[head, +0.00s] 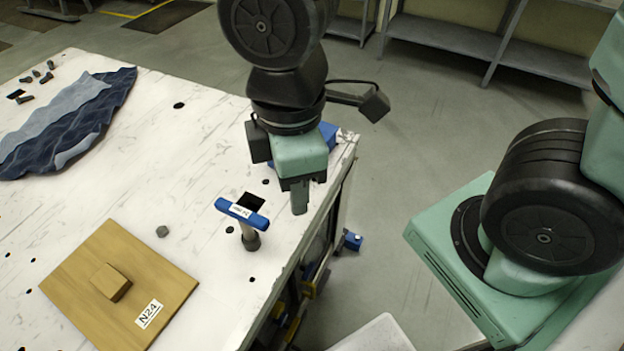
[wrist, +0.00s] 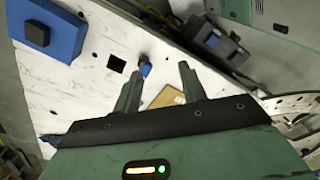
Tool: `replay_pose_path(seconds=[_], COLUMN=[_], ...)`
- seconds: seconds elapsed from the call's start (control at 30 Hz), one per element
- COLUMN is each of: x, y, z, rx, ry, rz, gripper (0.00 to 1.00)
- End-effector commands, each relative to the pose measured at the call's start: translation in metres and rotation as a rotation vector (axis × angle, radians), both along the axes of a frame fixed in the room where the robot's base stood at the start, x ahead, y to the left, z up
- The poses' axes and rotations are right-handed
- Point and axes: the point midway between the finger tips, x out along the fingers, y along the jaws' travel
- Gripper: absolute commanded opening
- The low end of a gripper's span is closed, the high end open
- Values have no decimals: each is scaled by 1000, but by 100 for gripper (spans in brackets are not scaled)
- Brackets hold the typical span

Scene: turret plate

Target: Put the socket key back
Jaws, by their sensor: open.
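The socket key (head: 242,214) has a blue crossbar handle with a white label and a grey shaft. It stands roughly upright on the white table, near the right edge. In the wrist view both fingers of my gripper (wrist: 160,73) are spread. A square black hole (head: 252,199) lies just behind the handle.
A tan plate (head: 88,270) marked N24 bears a small block. A blue cloth (head: 70,125) and several bolts lie far left. A blue block (wrist: 48,30) with a black knob is at the table's edge. The table's middle is clear.

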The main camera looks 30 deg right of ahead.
Motion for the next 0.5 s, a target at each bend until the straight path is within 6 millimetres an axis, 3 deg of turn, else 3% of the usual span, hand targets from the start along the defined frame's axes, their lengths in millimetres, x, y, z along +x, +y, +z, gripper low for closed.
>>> replay_pose_path(seconds=[0.1, 0.2, 0.3, 0.5], x=[-12, -19, -22, -23], y=[-7, -11, -13, -14], z=[4, 6, 7, 7], rx=[19, 31, 38, 39], ry=[4, 13, 19, 23], rz=[-316, -508, -621, -670], gripper=[42, 42, 42, 42])
